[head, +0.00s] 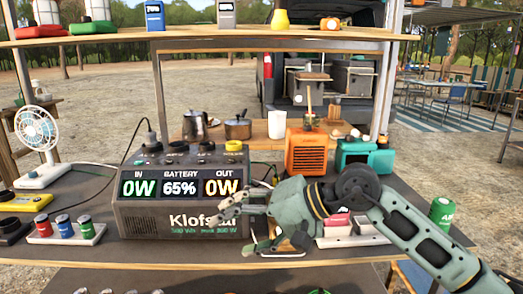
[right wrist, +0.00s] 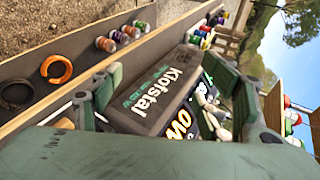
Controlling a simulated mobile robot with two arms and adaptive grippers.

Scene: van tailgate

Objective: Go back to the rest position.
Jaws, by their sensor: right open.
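My right arm reaches in from the lower right of the head view. Its green right gripper (head: 240,225) is open and empty, in front of the right part of the grey power station (head: 150,222). The power station's display reads 0W in, 65% battery and 0W out. In the right wrist view the power station (right wrist: 150,95) shows between the two spread fingers of the gripper (right wrist: 160,105). I cannot tell whether a finger touches its case. My left gripper is in neither view.
On the table are a white fan (head: 38,140), a tray with several coloured cylinders (head: 64,230), an orange heater-like box (head: 306,152), a teal box (head: 362,157) and a green can (head: 441,212). A wooden shelf (head: 200,40) with items crosses above.

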